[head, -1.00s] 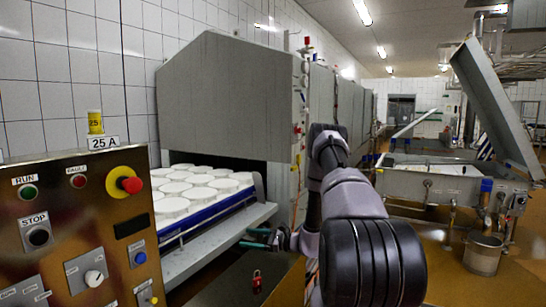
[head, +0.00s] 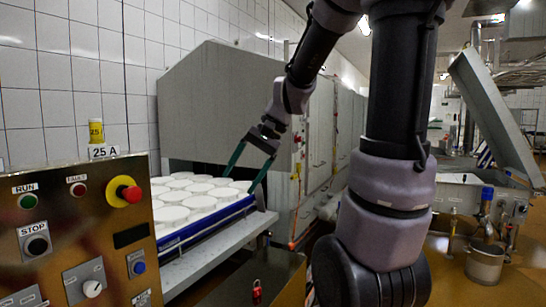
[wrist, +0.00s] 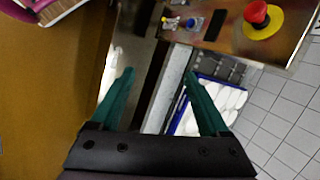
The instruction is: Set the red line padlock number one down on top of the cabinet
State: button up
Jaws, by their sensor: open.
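A small red padlock (head: 257,291) stands upright on the dark flat top of a low cabinet (head: 284,264) at the bottom middle of the head view. Any number on it is too small to read. My gripper (head: 242,180) is open and empty, with its two green fingers apart. In the head view it is up and behind the padlock, in front of the tray of white moulds, clear of the padlock. In the wrist view the open fingers (wrist: 159,74) have nothing between them. I cannot make out the padlock for sure there.
White moulds (head: 195,202) sit in the opening of a grey machine (head: 215,95). A metal bucket (head: 485,264) stands at the right.

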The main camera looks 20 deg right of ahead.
jog(key=s+d+r+n+t+h, duration=0.2)
jog(key=s+d+r+t+h, duration=0.2)
jog(key=s, duration=0.5)
jog(key=shift+s+r+t, duration=0.3)
jog(key=shift+r+t, duration=0.1)
jog(key=shift+r, duration=0.55)
